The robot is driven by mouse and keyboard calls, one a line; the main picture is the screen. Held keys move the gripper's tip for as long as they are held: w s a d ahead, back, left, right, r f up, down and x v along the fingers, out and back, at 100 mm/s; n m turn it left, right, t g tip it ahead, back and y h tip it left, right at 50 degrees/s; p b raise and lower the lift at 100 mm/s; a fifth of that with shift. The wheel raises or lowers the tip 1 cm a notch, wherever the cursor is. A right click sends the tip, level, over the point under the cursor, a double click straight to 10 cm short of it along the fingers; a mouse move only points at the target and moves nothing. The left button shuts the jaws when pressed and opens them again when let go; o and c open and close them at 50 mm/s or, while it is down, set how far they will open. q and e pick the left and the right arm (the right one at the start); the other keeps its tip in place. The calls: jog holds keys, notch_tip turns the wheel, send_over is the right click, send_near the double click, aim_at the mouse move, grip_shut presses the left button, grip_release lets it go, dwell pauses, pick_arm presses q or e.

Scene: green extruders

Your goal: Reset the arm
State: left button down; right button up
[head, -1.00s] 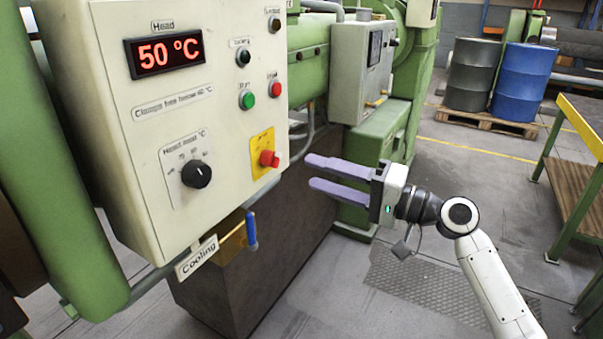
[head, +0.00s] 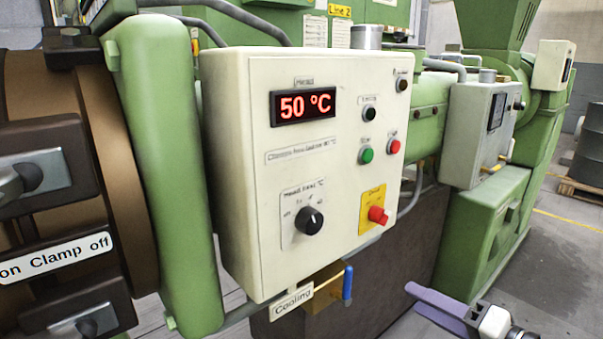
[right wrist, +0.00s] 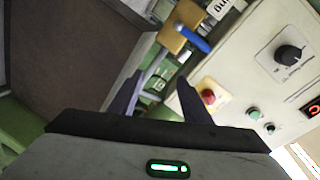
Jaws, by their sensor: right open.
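My right gripper (head: 440,306) shows at the bottom right of the head view, partly cut off by the lower edge. Its purple fingers are apart with nothing between them, to the right of the control box and clear of it. In the right wrist view its two fingers (right wrist: 158,100) are spread, with the control box (right wrist: 262,75) beyond them. The beige control box (head: 240,170) shows a red 50 °C display (head: 303,105), a black knob (head: 309,220) and a red stop button (head: 378,215). My left gripper is not in view.
Below the box hangs a brass valve with a blue handle (head: 347,284) and a "Cooling" tag (head: 291,302). A brown clamp ring (head: 115,170) and green column (head: 165,170) stand at left. Green machinery (head: 487,225) stands at right.

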jog(key=s+a+f+n+g+h, duration=0.1)
jog(key=s+f, duration=0.2)
jog(key=f, duration=0.4)
jog(key=s+a+f+g+h, duration=0.1)
jog(key=s+f+h, duration=0.1)
jog(key=f, duration=0.4)
jog(key=s+a+f+n+g+h, duration=0.1)
jog(key=s+a+f+n, duration=0.2)
jog(key=s+f, duration=0.6)
jog(key=s+a+f+n+g+h, duration=0.1)
jog(key=s+a+f+n+h, duration=0.1)
jog(key=s+f, duration=0.6)
jog(key=s+a+n, duration=0.1)
jog(key=s+n, duration=0.1)
jog(key=s, duration=0.2)
jog(key=shift+f+g, duration=0.35)
jog(key=shift+g, duration=0.05)
